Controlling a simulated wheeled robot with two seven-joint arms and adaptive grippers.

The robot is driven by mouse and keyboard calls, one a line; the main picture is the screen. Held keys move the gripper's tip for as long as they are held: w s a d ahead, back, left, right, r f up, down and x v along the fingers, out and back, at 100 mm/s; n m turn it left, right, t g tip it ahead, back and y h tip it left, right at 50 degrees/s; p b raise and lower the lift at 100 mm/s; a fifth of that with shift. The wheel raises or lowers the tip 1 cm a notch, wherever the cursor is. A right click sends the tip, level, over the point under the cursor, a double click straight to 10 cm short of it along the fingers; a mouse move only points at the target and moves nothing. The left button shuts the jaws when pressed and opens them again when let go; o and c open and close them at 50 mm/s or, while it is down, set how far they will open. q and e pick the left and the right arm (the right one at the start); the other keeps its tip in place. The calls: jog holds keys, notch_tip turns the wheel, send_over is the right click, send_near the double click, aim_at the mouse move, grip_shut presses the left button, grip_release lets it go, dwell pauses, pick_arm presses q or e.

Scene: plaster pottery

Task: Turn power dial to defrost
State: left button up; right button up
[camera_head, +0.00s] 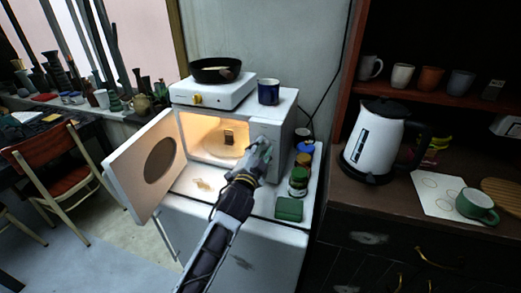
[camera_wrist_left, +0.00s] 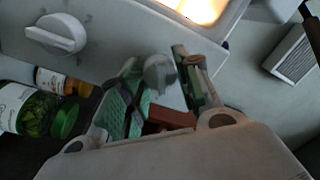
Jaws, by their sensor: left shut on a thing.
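The white microwave (camera_head: 285,150) stands on the counter with its door (camera_head: 140,165) wide open and its inside lit. My left gripper (camera_head: 262,157) is at the control panel, right of the opening. In the left wrist view its green-padded fingers (camera_wrist_left: 160,95) are shut around a pale round dial (camera_wrist_left: 160,72). A second white dial (camera_wrist_left: 55,34) is free, to the left in that view. I cannot read the dial markings or the setting. In the head view the gripper hides most of the panel. My right gripper is not in view.
Jars (camera_head: 298,181) and a green box (camera_head: 289,209) stand close right of my left gripper. A hot plate (camera_head: 213,92) with a pan and a blue mug (camera_head: 268,91) sit on the microwave. A kettle (camera_head: 378,140) stands on the dark cabinet at right.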

pick_arm(q)
jog(key=shift+f, duration=0.15)
jog(key=o, duration=1)
jog(key=shift+o, duration=0.2)
jog(key=v, duration=1.2)
dwell(0.6)
